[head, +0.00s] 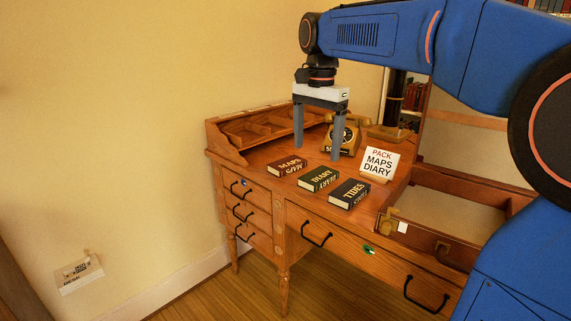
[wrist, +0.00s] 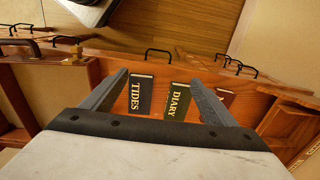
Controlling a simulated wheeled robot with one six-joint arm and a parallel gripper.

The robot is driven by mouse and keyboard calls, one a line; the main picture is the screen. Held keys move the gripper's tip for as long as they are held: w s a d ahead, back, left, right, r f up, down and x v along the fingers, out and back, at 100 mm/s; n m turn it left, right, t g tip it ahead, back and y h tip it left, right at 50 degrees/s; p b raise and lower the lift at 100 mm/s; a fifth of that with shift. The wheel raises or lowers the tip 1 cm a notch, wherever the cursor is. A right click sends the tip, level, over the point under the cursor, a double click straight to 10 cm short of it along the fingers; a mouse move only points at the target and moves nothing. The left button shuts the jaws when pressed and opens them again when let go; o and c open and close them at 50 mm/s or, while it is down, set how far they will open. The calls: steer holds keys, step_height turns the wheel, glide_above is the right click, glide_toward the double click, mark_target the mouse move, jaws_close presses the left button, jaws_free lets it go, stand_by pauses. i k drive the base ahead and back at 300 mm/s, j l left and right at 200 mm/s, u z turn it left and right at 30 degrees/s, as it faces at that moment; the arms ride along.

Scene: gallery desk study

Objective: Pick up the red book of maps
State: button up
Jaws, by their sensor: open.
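The red book of maps (head: 287,166), a dark red book with MAPS on it, lies at the left of a row of three books on the desk top (head: 262,154). In the wrist view the red book (wrist: 225,97) is mostly hidden behind my right-hand finger. The green DIARY book (head: 318,179) lies to its right, and the dark TIDES book (head: 349,194) is at the row's right end. My gripper (head: 318,153) is open and empty, fingers pointing down above the desk behind the books. In the wrist view the DIARY book (wrist: 178,101) shows between the fingers.
A white sign reading PACK MAPS DIARY (head: 379,162) stands right of the books. A yellow telephone (head: 343,137) is behind my gripper. A wooden pigeonhole rack (head: 255,127) is at the back left. An open compartment (head: 455,208) lies at the right. Desk space left of the books is clear.

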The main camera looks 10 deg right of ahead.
mark_target(280, 169)
steer(key=i, duration=0.85)
